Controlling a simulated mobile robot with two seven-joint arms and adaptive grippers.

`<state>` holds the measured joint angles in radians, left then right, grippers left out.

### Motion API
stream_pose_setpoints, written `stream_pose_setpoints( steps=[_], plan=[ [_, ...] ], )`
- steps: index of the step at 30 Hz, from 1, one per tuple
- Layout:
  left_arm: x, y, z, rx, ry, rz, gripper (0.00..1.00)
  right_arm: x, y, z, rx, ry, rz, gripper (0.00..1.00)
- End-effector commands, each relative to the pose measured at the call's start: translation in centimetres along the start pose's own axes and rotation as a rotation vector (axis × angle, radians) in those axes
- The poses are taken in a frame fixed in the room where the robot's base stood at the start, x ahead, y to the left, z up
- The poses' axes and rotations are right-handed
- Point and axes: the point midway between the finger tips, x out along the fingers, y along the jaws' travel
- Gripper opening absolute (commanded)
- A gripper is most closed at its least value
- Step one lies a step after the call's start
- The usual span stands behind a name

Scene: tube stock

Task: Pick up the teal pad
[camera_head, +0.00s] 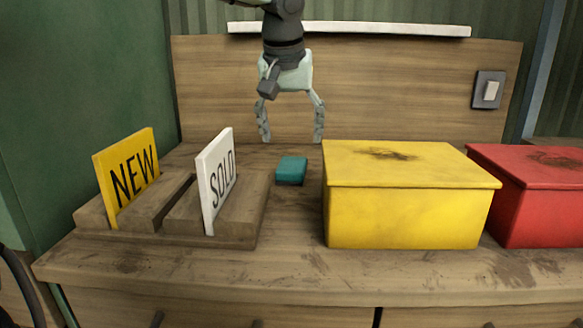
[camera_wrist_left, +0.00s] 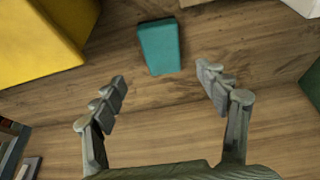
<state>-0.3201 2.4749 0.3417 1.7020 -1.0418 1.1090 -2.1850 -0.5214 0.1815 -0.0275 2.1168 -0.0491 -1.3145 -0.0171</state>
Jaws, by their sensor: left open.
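The teal pad (camera_head: 291,170) lies on the wooden worktop between the sign holder and the yellow box. It also shows in the left wrist view (camera_wrist_left: 159,47), flat on the wood, ahead of the fingertips and roughly between their lines. My left gripper (camera_head: 291,138) is open and empty above the back of the worktop, behind the pad in the head view. Its two spread fingers also show in the left wrist view (camera_wrist_left: 162,82), apart from the pad. My right gripper is in neither view.
A wooden holder (camera_head: 250,224) with a yellow NEW sign (camera_head: 128,177) and a white SOLD sign (camera_head: 216,180) stands left of the pad. A closed yellow box (camera_head: 405,215) and a red box (camera_head: 540,210) stand to the right. A wooden back panel (camera_head: 400,88) rises behind.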

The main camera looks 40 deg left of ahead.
Motion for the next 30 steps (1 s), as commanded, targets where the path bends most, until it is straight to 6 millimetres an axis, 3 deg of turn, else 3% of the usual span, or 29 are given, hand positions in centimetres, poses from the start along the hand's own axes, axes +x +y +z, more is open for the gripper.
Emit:
stream_pose_setpoints(
  steps=[3,18,30],
  plan=[
    [1.1,0.1,-0.1,0.041,0.002,-0.018,0.74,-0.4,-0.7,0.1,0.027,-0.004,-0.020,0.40],
    [7.4,-0.4,0.7,0.037,0.002,-0.016,0.74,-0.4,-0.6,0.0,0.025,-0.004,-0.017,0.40],
    [7.9,-0.4,0.6,0.036,0.004,-0.015,0.74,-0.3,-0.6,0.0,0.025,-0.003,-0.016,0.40]
  ],
)
